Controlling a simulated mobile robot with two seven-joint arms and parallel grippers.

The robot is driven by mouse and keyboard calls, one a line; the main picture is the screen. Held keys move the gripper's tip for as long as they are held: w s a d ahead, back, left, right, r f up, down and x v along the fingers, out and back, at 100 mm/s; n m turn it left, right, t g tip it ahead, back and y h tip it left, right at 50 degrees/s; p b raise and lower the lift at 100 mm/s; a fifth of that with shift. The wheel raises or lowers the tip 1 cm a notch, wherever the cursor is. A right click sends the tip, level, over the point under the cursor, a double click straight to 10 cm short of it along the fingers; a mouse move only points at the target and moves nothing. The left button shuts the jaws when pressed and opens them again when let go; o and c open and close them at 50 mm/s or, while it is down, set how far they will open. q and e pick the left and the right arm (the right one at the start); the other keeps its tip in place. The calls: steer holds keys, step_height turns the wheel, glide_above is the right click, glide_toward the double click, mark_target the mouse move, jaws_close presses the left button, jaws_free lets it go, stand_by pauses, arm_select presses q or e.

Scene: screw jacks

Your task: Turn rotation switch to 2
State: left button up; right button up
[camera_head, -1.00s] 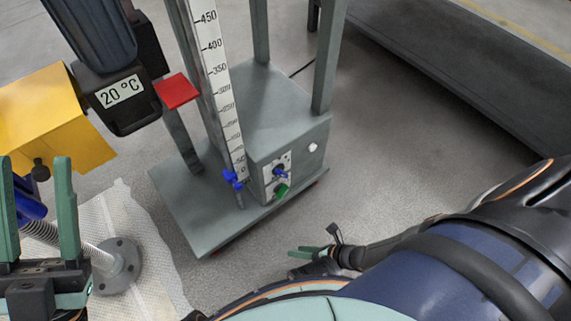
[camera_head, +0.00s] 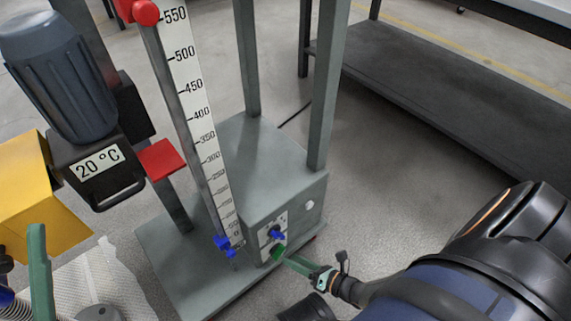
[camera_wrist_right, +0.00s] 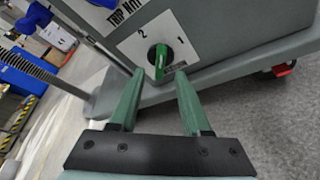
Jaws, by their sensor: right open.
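The rotation switch is a green knob (camera_wrist_right: 160,62) on a white plate marked 2 at its upper left and 1 at its right. Its grip stands about upright in the right wrist view; I cannot tell which number it points at. It also shows low on the grey column base in the head view (camera_head: 278,252). My right gripper (camera_wrist_right: 160,74) is open, its green fingers on either side of the knob in the picture; contact is not clear. In the head view the right gripper (camera_head: 297,262) is close to the knob. One finger of my left gripper (camera_head: 40,272) shows at the lower left.
A blue knob (camera_head: 276,233) sits just above the green one, and a white round button (camera_head: 310,205) to the right. A scale (camera_head: 196,105) rises from the base.

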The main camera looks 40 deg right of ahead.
mark_target(278, 252)
steer(key=shift+b+x, duration=0.4)
steer(key=shift+x, duration=1.55)
jaws_close()
